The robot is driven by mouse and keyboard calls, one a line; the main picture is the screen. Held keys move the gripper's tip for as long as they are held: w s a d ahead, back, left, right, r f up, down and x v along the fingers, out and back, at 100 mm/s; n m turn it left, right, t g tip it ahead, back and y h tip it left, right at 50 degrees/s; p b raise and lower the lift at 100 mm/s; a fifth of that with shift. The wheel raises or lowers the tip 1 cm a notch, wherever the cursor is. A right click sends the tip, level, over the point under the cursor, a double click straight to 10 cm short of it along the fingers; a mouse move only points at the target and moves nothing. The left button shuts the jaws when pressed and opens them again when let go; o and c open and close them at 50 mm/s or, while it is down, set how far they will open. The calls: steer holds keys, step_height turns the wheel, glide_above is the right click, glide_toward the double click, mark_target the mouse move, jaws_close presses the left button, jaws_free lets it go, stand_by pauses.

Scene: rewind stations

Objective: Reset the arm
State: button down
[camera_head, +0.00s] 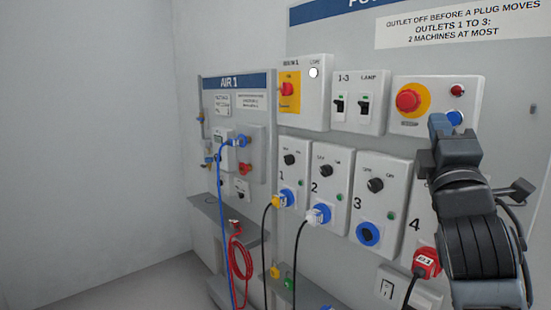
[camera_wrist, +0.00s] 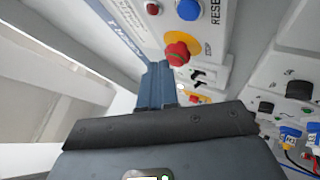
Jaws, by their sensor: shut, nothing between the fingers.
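My gripper (camera_head: 439,122) is shut and empty, raised in front of the upper right panel box. Its closed fingers (camera_wrist: 158,78) also show in the wrist view, apart from the red knob there. In the head view, the blue button (camera_head: 456,117) is just right of my fingertips and partly hidden by my gripper; I cannot tell whether they touch. In the wrist view the blue button (camera_wrist: 188,9) is at the top edge, clear of my fingers, with RESET lettering beside it. A red mushroom button (camera_head: 408,100) on a yellow disc sits left of it.
A small red lamp (camera_head: 457,90) is above the blue button. Numbered outlet boxes with black knobs run below; outlet 3 (camera_head: 368,234) has no plug. The AIR 1 panel (camera_head: 229,83) stands left.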

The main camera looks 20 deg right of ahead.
steer(key=shift+f, duration=0.1)
steer(key=s+a+f+m+y, duration=0.1)
steer(key=s+a+f+y, duration=0.25)
steer(key=f, duration=0.45)
steer(key=s+a+f+m+y, duration=0.1)
steer(key=s+a+f+y, duration=0.2)
steer(key=a+f, duration=0.35)
steer(key=s+a+f+m+y, duration=0.1)
steer(key=s+a+f+y, duration=0.2)
steer(key=f, duration=0.7)
steer(key=s+a+f+m+g+y, duration=0.1)
steer(key=s+a+f+m, duration=0.1)
steer(key=s, duration=0.7)
steer(key=s+a+f+m+g+y, duration=0.2)
steer(key=s+a+f+m, duration=0.1)
steer(key=s, duration=0.5)
steer(key=s+a+f+m+g+y, duration=0.2)
steer(key=s+a+f+m, duration=0.1)
steer(key=s, duration=0.6)
steer(key=shift+s+f+m, duration=0.3)
steer(key=shift+f+m, duration=0.2)
steer(key=shift+m, duration=0.1)
